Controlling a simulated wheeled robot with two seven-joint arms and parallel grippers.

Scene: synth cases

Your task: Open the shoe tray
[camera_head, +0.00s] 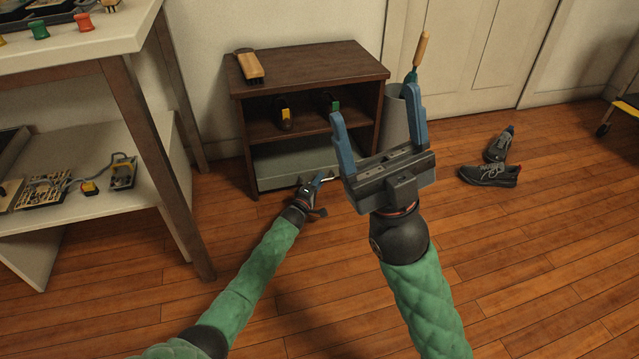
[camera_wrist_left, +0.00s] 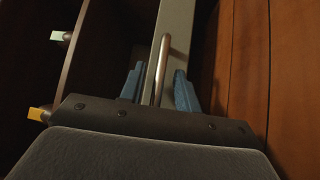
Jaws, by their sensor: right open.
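The shoe tray (camera_head: 278,163) is a grey-green panel in the bottom opening of a dark brown shelf unit. It also shows in the left wrist view (camera_wrist_left: 176,25), with a bar handle (camera_wrist_left: 163,62) standing out from it. My left gripper (camera_head: 320,182) is low at the tray's front, partly hidden by its own wrist. In the left wrist view its blue fingers (camera_wrist_left: 158,90) stand on both sides of the bar, with gaps visible. My right gripper (camera_head: 378,125) is open and empty, raised in front of the shelf's right side.
The shelf unit (camera_head: 310,67) has a brush (camera_head: 250,67) on top and shoes inside. A grey bin (camera_head: 394,122) stands at its right. Loose shoes (camera_head: 490,173) lie on the floor further right. A workbench (camera_head: 80,42) stands at left. The front floor is clear.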

